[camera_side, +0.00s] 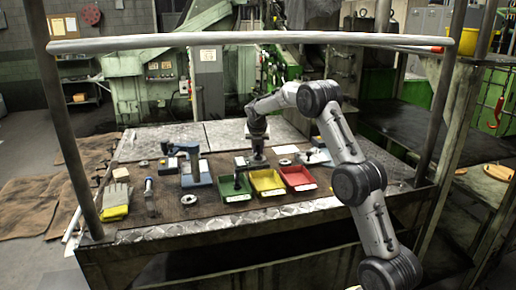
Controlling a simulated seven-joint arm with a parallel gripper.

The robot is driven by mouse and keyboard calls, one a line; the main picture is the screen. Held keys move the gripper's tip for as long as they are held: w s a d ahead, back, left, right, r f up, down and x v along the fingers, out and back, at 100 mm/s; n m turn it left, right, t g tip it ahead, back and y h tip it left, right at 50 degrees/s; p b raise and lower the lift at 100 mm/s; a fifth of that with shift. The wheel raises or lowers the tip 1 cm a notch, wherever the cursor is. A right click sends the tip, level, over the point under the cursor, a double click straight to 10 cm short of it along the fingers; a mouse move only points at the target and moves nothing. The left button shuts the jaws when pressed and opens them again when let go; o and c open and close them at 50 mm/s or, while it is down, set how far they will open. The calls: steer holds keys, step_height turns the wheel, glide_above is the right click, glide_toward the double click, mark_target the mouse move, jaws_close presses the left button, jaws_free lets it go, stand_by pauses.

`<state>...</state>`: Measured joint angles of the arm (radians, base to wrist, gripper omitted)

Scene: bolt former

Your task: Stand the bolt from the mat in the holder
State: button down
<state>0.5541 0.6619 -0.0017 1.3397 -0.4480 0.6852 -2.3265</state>
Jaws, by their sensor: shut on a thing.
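My gripper (258,158) points down over the brown mat (170,208), behind the green and yellow trays. It is shut on the bolt, which is too small and dark here to make out between the fingers; its tilt cannot be told. A dark upright piece with a pale top (238,162) stands just left of my gripper, behind and partly over the green tray. I cannot tell for sure which piece is the holder.
Green (233,198), yellow (266,190) and red (298,187) trays line the front. A blue-grey bench device (195,172) stands left. A hammer (150,195) and gloves (116,200) lie further left. A rail (250,40) crosses above.

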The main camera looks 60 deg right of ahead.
steer(key=shift+f, duration=0.3)
steer(key=c, duration=0.7)
jaws_free()
steer(key=shift+f, duration=0.1)
steer(key=shift+c, duration=0.2)
steer(key=v, duration=1.4)
steer(key=s+a+r+m+t+y, duration=0.1)
steer(key=s+a+r+m, duration=0.1)
steer(key=s+a+m, duration=0.55)
steer(key=s+a+r+m+t+y, duration=0.1)
steer(key=s+a+r+m+y, duration=0.3)
steer(key=a, duration=0.7)
steer(key=s+a+f+m, duration=0.4)
steer(key=s+a+m, duration=0.2)
steer(key=s, duration=0.3)
steer(key=s+a+f+m, duration=0.5)
steer(key=s+a+m, duration=0.1)
steer(key=s, duration=0.4)
steer(key=shift+a+t+y, duration=0.3)
steer(key=shift+a+y, duration=0.1)
steer(key=shift+a, duration=0.1)
